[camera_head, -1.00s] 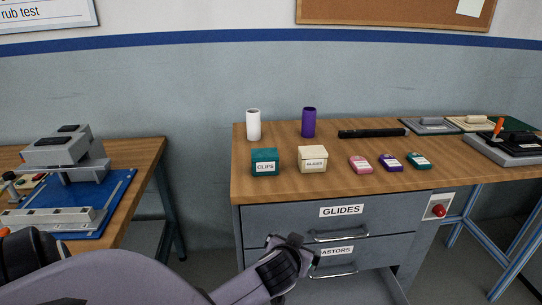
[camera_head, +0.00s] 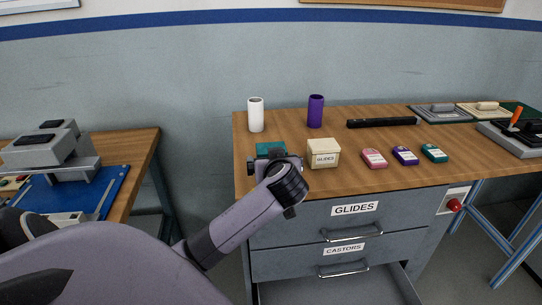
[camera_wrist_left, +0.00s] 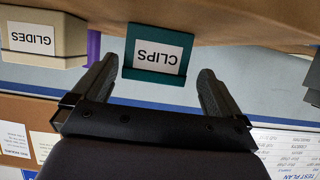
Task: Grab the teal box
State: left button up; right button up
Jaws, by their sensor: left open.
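The teal box (camera_head: 270,150) stands near the front left edge of the wooden bench, mostly hidden in the head view behind my left gripper (camera_head: 268,160). In the left wrist view the teal box (camera_wrist_left: 157,52) appears upside down, with its white "CLIPS" label facing me. My left gripper (camera_wrist_left: 155,90) is open there, with one finger on each side of the box's width. The box looks to be just beyond or at the fingertips; I cannot tell if they touch it. My right gripper is not in view.
A cream "GLIDES" box (camera_head: 323,153) stands close to the right. Behind are a white cylinder (camera_head: 256,115) and a purple cylinder (camera_head: 316,111). Pink (camera_head: 374,158), purple (camera_head: 405,155) and teal (camera_head: 434,153) small items lie right. A lower drawer (camera_head: 335,288) is open.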

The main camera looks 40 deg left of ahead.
pick_arm(q)
jog(key=shift+p+x, duration=0.3)
jog(key=shift+x, duration=2.55)
jog(key=shift+w+d+f, duration=0.15)
jog(key=c, duration=1)
